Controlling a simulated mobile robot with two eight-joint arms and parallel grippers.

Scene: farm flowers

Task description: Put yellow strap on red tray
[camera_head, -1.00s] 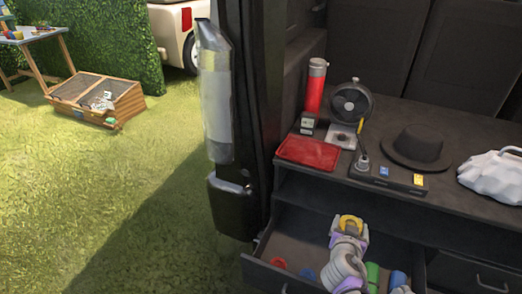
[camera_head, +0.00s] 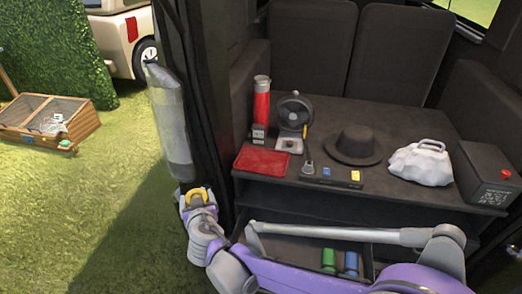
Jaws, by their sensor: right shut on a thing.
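The yellow strap (camera_head: 202,191) is a small rolled band. My right gripper (camera_head: 196,199) is shut on it and holds it up at the left, in front of the vehicle's dark door edge. The flat red tray (camera_head: 262,161) lies on the dark deck, to the right of and above the gripper in the picture. The strap and the tray are apart. The visible top of the tray looks empty. My right arm crosses the picture from the lower right and covers part of the open drawer (camera_head: 312,251). My left gripper is not in view.
A red flask (camera_head: 262,104), a fan (camera_head: 294,114), a tool (camera_head: 308,168), a black hat (camera_head: 357,146) and a white bag (camera_head: 421,163) stand or lie around the tray. A black box (camera_head: 485,175) is at the right. Green (camera_head: 328,260) and blue (camera_head: 351,263) rolls are in the drawer.

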